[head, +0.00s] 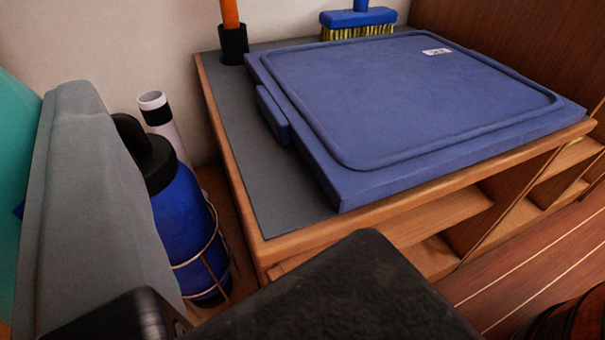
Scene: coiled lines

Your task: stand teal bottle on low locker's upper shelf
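A wooden locker (258,246) with open shelves in its front fills the middle and right. A pale shelf board (445,218) shows inside its front, below the top; much of the inside is hidden. A teal surface (14,190) is cut off by the left edge, and I cannot tell whether it is the teal bottle. A dark, blurred block (325,295) at the bottom middle looks like part of my gripper, in front of the locker's lower near corner. Its fingertips cannot be made out, nor whether it holds anything.
A blue lidded case (420,95) covers most of the locker top. A blue brush (357,22) and a black holder with an orange handle (233,42) stand behind. Left are a grey padded slab (90,200), a blue bottle (185,220) within wire and a white tube (165,125).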

